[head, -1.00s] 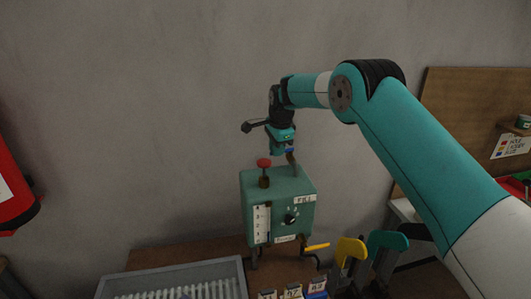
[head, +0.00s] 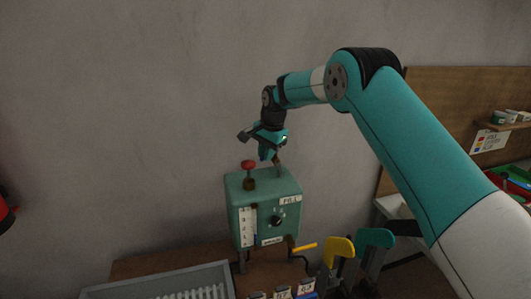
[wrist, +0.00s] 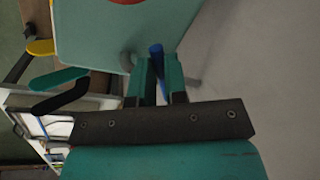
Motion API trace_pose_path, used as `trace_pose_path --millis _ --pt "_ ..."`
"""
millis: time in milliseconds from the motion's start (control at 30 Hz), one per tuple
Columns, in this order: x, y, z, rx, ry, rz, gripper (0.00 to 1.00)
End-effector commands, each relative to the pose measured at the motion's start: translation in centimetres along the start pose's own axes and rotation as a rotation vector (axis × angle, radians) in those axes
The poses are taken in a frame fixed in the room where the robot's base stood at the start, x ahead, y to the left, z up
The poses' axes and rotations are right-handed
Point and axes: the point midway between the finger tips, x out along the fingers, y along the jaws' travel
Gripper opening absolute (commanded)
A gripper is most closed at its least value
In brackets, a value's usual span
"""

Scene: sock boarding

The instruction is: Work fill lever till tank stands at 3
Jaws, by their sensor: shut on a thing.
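The tank (head: 264,226) is a green box on thin legs, with a white level scale (head: 248,227) on its front. The scale's marks and level are too small to read. The fill lever (head: 278,162) stands up from the right part of the tank's top. My gripper (head: 268,155) is shut on the lever's blue handle, above the tank top. In the wrist view the blue handle (wrist: 157,62) lies between the two green fingers (wrist: 158,80). The fingers partly hide the handle in the head view.
A red knob (head: 248,165) stands on the tank top, left of my gripper. A yellow-handled lever (head: 306,246) sits low at the tank's right. A grey tray (head: 165,281) and yellow and teal handles (head: 340,246) are in front. The wall behind is bare.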

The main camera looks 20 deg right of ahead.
Motion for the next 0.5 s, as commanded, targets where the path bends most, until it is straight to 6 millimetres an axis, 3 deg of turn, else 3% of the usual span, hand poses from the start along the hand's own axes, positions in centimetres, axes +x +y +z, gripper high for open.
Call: trace_pose_path --millis 233,267,367,500 --pt "-0.11 -0.06 -0.03 0.001 0.001 -0.002 0.0" --pt "-0.11 -0.06 -0.03 0.001 0.001 -0.002 0.18" --pt "-0.1 -0.06 -0.03 0.001 0.001 -0.002 0.39" --pt "-0.06 -0.04 -0.02 0.001 0.001 -0.001 0.39"
